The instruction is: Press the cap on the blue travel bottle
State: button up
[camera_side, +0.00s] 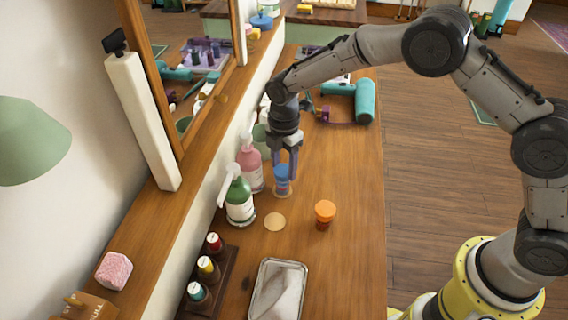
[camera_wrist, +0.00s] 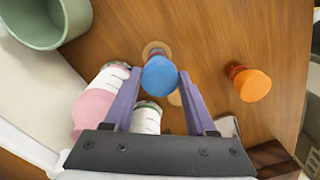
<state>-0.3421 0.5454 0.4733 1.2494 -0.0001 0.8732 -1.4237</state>
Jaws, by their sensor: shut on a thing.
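My gripper (camera_side: 284,170) points down over the wooden counter, its purple fingers on either side of a round blue cap (camera_wrist: 160,75). The cap also shows in the side view (camera_side: 282,172). My gripper is shut on this cap. The small blue travel bottle (camera_side: 282,188) stands upright under the cap in the side view. The cap hides most of it in the wrist view. I cannot tell whether the cap is fully seated or just resting at the bottle's top.
A pink pump bottle (camera_side: 251,168) and a green pump bottle (camera_side: 239,204) stand close on the left. An orange-capped bottle (camera_side: 324,212) stands at the right, with a tan disc (camera_side: 275,221) nearby. A metal tray (camera_side: 262,278) is in front. A teal hair dryer (camera_side: 362,100) lies behind.

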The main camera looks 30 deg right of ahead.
jog(key=shift+f, duration=0.25)
dwell(0.4)
jog(key=o, duration=1.5)
jog(key=shift+r, duration=3.05)
grip_shut()
jog(key=shift+f, duration=0.4)
